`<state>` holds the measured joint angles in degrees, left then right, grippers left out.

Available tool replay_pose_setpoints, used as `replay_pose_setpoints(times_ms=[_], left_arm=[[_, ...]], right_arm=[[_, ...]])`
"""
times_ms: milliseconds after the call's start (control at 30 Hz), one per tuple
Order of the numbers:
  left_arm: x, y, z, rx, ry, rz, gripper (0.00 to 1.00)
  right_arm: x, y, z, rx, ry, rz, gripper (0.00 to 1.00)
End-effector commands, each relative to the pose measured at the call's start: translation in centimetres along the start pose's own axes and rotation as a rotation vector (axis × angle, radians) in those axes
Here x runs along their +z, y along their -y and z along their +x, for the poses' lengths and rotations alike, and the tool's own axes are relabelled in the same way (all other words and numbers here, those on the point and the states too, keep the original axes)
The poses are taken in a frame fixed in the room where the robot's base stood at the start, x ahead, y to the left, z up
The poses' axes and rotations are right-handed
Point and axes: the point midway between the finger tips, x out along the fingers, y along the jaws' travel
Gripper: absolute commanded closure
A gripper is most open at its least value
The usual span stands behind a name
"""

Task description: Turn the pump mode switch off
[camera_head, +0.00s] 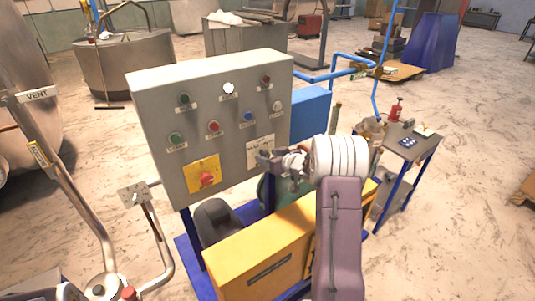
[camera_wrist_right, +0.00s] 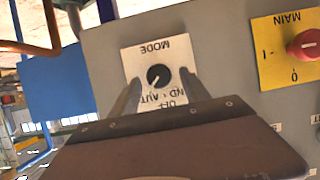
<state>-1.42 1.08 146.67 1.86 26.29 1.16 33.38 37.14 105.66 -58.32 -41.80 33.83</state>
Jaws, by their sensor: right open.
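The pump mode switch is a small black round knob (camera_wrist_right: 158,76) on a white plate (camera_wrist_right: 150,56) marked MODE, seen upside down in the right wrist view. The knob's pale pointer mark slants to the lower left of that view, towards the AUT lettering. The OFF lettering is partly covered by the gripper. In the head view the plate (camera_head: 259,150) sits at the lower right of the grey panel (camera_head: 155,105). My right gripper (camera_wrist_right: 160,84) is open in front of the plate, a finger on each side of the knob. I cannot tell whether they touch. My left gripper is not in view.
A red main switch (camera_head: 207,179) on a yellow plate (camera_head: 194,172) is left of the mode plate. Several buttons and lamps are above. A yellow box (camera_head: 262,255) stands below the panel. A small table (camera_head: 410,145) is at the right.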

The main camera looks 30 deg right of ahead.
Motion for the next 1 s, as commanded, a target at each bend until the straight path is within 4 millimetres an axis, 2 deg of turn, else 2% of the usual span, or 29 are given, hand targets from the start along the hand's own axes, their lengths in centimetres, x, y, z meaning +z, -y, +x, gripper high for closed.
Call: replay_pose_setpoints(times_ms=[100,333,367,533,767,1000], left_arm=[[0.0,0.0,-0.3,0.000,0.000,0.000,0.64],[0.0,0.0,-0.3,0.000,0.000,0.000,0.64],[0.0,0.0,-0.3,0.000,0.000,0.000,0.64],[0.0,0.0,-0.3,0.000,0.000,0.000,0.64],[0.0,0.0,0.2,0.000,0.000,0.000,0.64],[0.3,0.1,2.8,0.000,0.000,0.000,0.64]], right_arm=[[0.0,0.0,0.8,0.000,0.001,-0.001,0.45],[0.1,0.0,1.0,0.001,0.001,0.000,0.45],[0.1,0.0,0.9,0.001,0.001,0.000,0.51],[0.1,0.0,0.9,0.001,0.001,0.000,0.98],[0.1,0.0,1.0,0.006,-0.001,-0.012,1.00],[0.5,0.2,1.2,0.045,-0.005,-0.109,1.00]])
